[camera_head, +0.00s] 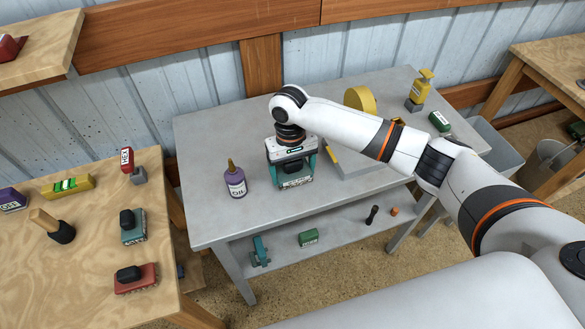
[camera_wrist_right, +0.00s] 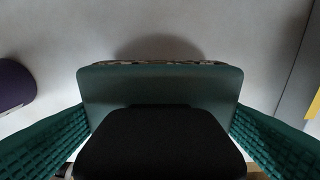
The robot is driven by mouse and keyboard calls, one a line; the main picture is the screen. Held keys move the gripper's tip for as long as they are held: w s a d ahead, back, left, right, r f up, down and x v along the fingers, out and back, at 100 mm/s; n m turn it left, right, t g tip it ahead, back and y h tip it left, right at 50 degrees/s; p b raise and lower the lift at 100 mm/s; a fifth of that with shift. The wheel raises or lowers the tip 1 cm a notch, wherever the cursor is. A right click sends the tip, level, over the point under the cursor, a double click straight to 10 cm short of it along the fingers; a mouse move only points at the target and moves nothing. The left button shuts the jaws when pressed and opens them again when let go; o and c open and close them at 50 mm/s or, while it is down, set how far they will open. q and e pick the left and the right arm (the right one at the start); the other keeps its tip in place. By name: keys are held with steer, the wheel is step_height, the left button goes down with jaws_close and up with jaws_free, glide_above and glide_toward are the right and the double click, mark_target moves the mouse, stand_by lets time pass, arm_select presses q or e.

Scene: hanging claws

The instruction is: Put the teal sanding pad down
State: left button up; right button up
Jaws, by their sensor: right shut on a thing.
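The teal sanding pad (camera_wrist_right: 160,85) has a black handle (camera_wrist_right: 160,145) and sits between the teal fingers of my right gripper (camera_head: 292,173), which is shut on it. In the head view the pad (camera_head: 294,184) is low over the grey metal table (camera_head: 215,135), mostly hidden by the gripper. A shadow lies close beyond its edge in the wrist view; I cannot tell whether it touches the tabletop. My left gripper is not in view.
A purple oil bottle (camera_head: 235,180) stands left of the gripper. A yellow disc (camera_head: 360,100) and a yellow pump bottle (camera_head: 420,88) are to the right. A similar teal pad (camera_head: 132,232) and a red one (camera_head: 137,280) lie on the wooden table. Bare grey tabletop surrounds the oil bottle.

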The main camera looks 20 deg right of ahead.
steer(key=shift+f, duration=0.35)
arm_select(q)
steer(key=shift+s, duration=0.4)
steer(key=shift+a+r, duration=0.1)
arm_select(e)
steer(key=shift+f, duration=0.1)
steer(key=o, duration=1)
steer(key=shift+c, duration=0.2)
steer(key=shift+w+r, duration=0.1)
steer(key=shift+r, duration=0.45)
steer(key=r, duration=0.3)
steer(key=w+r+b, duration=0.1)
steer(key=r, duration=0.3)
steer(key=r+b, duration=0.1)
steer(key=r, duration=0.2)
steer(key=shift+w+r, duration=0.15)
steer(key=shift+r, duration=0.1)
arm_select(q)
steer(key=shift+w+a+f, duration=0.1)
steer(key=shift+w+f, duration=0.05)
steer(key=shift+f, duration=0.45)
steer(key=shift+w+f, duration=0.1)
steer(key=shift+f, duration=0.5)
arm_select(e)
steer(key=shift+r, duration=0.3)
